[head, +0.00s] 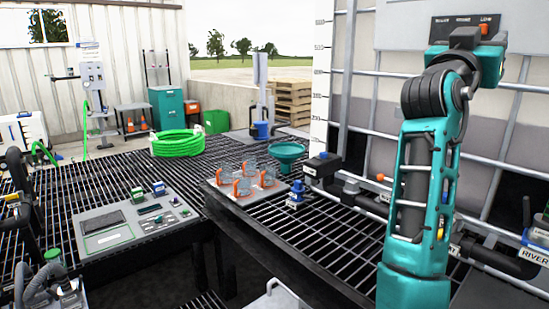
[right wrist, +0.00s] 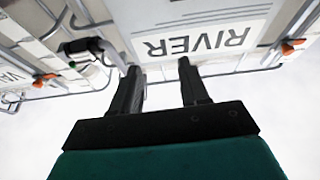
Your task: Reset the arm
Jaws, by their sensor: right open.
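My right arm rises at the right of the head view, bent at the top, with its wrist end raised in front of the caged white tote (head: 400,30). My right gripper (right wrist: 183,72) shows in the right wrist view. Its two black fingers stand apart with nothing between them. Beyond the fingers is a white sign reading RIVER (right wrist: 195,42), upside down in that view. In the head view the fingertips are hard to make out against the arm. I cannot make out my left gripper in either view.
A grey tool board (head: 108,240) lies at left, a coiled green hose (head: 178,143) behind.

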